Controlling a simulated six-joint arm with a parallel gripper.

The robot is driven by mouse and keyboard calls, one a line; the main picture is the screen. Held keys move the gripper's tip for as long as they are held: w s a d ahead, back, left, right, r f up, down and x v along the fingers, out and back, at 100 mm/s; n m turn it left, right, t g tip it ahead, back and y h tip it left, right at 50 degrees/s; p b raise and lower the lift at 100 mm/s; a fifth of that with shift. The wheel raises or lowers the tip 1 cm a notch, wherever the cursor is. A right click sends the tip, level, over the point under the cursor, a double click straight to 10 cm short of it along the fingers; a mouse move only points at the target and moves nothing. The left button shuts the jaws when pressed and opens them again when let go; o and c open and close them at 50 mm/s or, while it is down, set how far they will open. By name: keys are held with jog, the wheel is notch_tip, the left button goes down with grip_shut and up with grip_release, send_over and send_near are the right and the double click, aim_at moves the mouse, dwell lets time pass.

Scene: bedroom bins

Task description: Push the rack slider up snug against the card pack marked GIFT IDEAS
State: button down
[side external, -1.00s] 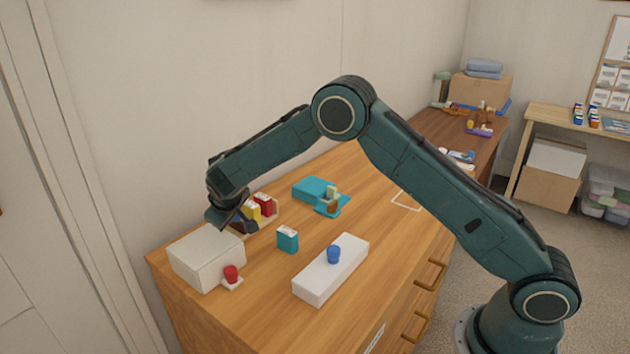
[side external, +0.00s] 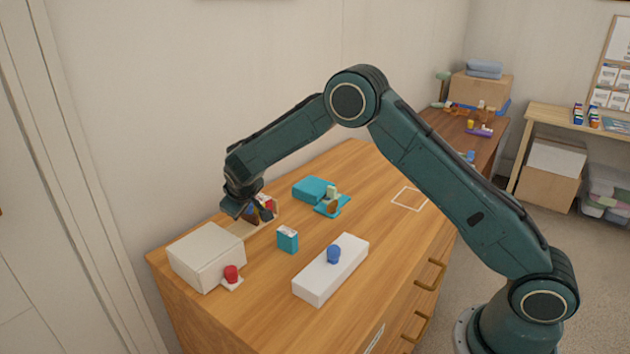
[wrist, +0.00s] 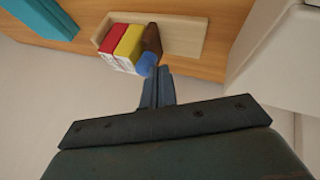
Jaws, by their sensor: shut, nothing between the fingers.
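A light wooden rack (wrist: 185,35) holds a red card pack (wrist: 113,40) and a yellow card pack (wrist: 128,44), side by side at its left end in the wrist view. The brown slider (wrist: 152,38), with a blue part (wrist: 147,62) at its near end, stands right beside the yellow pack; I cannot tell if they touch. The pack labels are too small to read. My gripper (wrist: 160,70) is shut and empty, its tips at the slider's near end. In the side view my gripper (side external: 258,215) hides much of the slider and packs.
A cream box (side external: 205,256) with a red knob (side external: 231,273) stands beside the rack's empty end. A teal pack (side external: 287,240), a white block (side external: 331,272) with a blue knob and a teal box (side external: 313,189) stand nearby. The wall is close behind.

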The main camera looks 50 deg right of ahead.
jog(key=v, duration=0.9)
jog(key=shift+s+r, duration=0.1)
jog(key=s+d+r+m+y, duration=0.1)
jog(key=s+d+r+y, duration=0.2)
jog(key=s+r, duration=1.3)
jog(key=s+f+y, duration=0.1)
jog(key=s+f, duration=0.1)
jog(key=s, duration=2.2)
jog(key=shift+s+f+m, duration=0.3)
jog(key=shift+s+m, duration=0.05)
jog(key=shift+m, duration=0.05)
jog(key=shift+a, duration=0.1)
